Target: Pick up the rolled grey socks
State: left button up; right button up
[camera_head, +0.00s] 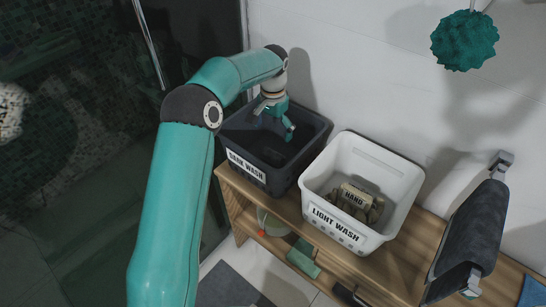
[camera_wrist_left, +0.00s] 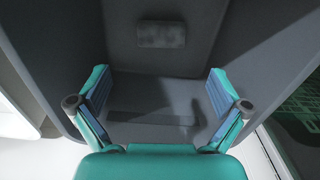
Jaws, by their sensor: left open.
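My left gripper (camera_head: 275,122) reaches down into the dark basket marked DARK WASH (camera_head: 246,167). Its two fingers are spread apart with nothing between them, and the open fingers also show in the left wrist view (camera_wrist_left: 158,76). In that view a small grey, rounded rectangular bundle (camera_wrist_left: 160,35) lies inside the dark basket, beyond the fingertips and apart from them. It looks like the rolled grey socks, but its dim grey blends with the basket. In the head view I cannot make the socks out in the dark interior. My right gripper is not in view.
A dark towel (camera_head: 472,226) hangs at right, and a teal sponge (camera_head: 465,40) hangs above.

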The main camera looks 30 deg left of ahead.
aim_at(272, 152)
pick_arm(q)
notch_tip(272, 152, down, 12)
jog(key=shift+s+a+f, duration=0.1)
jog(key=shift+a, duration=0.05)
dwell(0.4)
jog(key=c, duration=0.9)
jog(key=shift+o, duration=0.2)
jog(key=shift+r, duration=0.2)
